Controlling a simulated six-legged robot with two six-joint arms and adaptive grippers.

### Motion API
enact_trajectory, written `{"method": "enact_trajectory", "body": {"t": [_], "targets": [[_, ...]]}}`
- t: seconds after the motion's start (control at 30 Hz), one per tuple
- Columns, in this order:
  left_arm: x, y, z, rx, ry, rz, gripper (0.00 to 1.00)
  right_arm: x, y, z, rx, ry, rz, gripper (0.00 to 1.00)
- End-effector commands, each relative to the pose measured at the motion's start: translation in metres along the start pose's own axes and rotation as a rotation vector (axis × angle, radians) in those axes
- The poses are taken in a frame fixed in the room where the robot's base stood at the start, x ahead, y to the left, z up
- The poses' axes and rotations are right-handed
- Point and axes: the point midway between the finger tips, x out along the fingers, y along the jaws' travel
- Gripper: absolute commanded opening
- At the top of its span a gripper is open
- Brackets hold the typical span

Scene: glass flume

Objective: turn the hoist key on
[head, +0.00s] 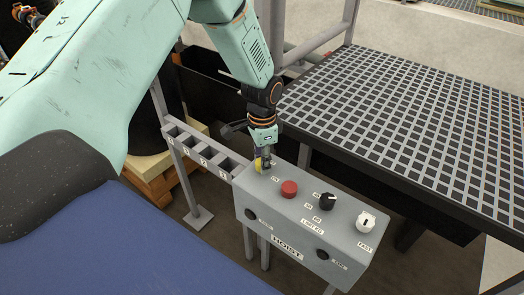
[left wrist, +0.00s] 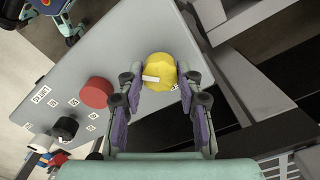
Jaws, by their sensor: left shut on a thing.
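The grey hoist control box (head: 300,222) stands at lower centre in the head view, with a HOIST label on its front. The yellow knob (left wrist: 160,72), which I take as the hoist key, sits at the box's left end and has a white pointer mark towards the left in the left wrist view. In the head view the knob is mostly hidden by my left gripper (head: 263,162), which points down at it. In the left wrist view, my left gripper (left wrist: 160,88) has a finger on either side of the knob, shut on it. My right gripper is in neither view.
A red button (head: 289,188), a black knob (head: 327,201) and a white knob (head: 366,221) line the box top to the right. A grey rack (head: 205,152) with square openings adjoins its left. A dark grating platform (head: 420,125) lies behind.

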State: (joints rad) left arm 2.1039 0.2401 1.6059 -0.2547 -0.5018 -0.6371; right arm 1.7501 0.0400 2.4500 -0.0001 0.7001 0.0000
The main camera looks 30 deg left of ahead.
Motion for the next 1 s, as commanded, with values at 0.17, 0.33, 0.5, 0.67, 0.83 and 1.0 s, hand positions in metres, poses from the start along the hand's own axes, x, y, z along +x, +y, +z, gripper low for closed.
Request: {"method": "enact_trajectory", "body": {"t": [0.17,0.33,0.5,0.67,0.83,1.0], "targets": [[-0.006,-0.003,-0.003,-0.166,0.006,-0.006,0.04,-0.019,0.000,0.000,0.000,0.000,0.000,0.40],[-0.006,-0.003,-0.003,-0.326,0.008,-0.006,0.04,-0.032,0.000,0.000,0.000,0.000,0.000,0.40],[-0.006,-0.004,-0.003,-0.474,0.010,-0.007,0.04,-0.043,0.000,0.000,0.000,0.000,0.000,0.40],[-0.006,-0.004,-0.003,-0.593,0.011,-0.006,0.04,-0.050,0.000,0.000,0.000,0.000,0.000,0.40],[-0.006,-0.005,-0.004,-0.688,0.014,-0.006,0.04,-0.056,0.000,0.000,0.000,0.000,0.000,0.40],[-0.005,-0.005,-0.004,-0.749,0.016,-0.006,0.04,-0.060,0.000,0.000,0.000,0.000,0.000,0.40]]}}
